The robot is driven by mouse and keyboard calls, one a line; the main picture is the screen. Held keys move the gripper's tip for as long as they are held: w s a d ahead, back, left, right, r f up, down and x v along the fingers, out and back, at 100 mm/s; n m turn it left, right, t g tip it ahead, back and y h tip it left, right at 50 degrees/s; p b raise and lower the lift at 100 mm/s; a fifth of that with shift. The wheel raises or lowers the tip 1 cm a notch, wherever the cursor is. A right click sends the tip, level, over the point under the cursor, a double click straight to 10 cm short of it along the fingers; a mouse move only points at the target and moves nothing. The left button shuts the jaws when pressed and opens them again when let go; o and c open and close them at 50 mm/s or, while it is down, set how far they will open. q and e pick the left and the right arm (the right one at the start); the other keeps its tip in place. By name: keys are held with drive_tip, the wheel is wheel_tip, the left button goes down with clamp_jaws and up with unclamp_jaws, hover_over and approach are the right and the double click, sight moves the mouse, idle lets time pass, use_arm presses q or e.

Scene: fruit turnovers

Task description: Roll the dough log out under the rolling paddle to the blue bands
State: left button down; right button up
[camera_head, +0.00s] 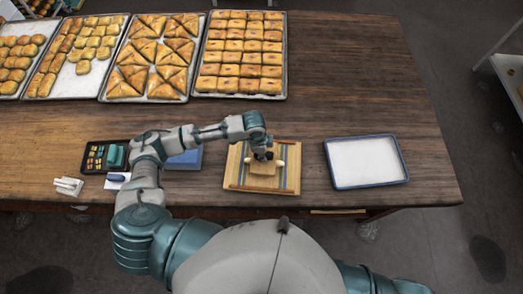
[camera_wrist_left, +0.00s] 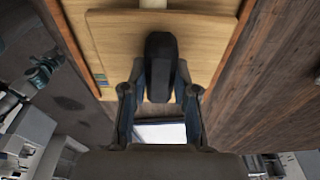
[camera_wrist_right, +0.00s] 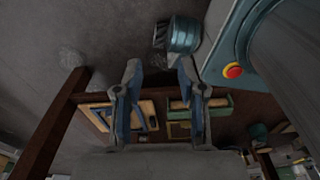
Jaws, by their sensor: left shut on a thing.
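The rolling paddle (camera_head: 264,171) is a small wooden plate lying over the dough log on the wooden board (camera_head: 232,178). Pale ends of the dough log (camera_head: 280,163) show beside the paddle; its middle is hidden under it. Thin blue bands (camera_head: 285,180) run along both sides of the board. My left gripper (camera_head: 264,154) is above the board, shut on the paddle's dark handle. In the left wrist view its fingers (camera_wrist_left: 160,97) flank the black handle (camera_wrist_left: 160,62), with the paddle (camera_wrist_left: 205,35) behind. My right gripper (camera_wrist_right: 159,72) is open and empty, below table level.
A blue-rimmed white tray (camera_head: 326,163) stands right of the board. A dark box with colored pieces (camera_head: 88,160) and a blue item (camera_head: 185,160) lie to the left. Trays of pastries (camera_head: 198,93) line the back. The wooden table is clear at the back right.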

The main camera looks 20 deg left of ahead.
use_arm(q)
drive_tip(key=shift+s+d, duration=0.2)
drive_tip(key=shift+d, duration=0.4)
drive_tip(key=shift+s+a+p, duration=0.2)
drive_tip(key=shift+s+p, duration=0.15)
drive_tip(key=shift+s, duration=0.35)
drive_tip(key=shift+a+f, duration=0.1)
drive_tip(key=shift+a, duration=0.05)
drive_tip(key=shift+w+a+r, duration=0.1)
drive_tip(key=shift+r, duration=0.1)
drive_tip(key=shift+w+r, duration=0.1)
drive_tip(key=shift+r, duration=0.25)
drive_tip(key=shift+d+r, duration=0.1)
drive_tip(key=shift+d, duration=0.25)
use_arm(e)
drive_tip(key=shift+d+r, duration=0.25)
drive_tip(key=shift+d, duration=0.3)
drive_tip(key=shift+d+r, duration=0.25)
drive_tip(key=shift+d, duration=0.25)
use_arm(q)
drive_tip(key=shift+s, duration=0.95)
use_arm(e)
drive_tip(key=shift+a, duration=0.3)
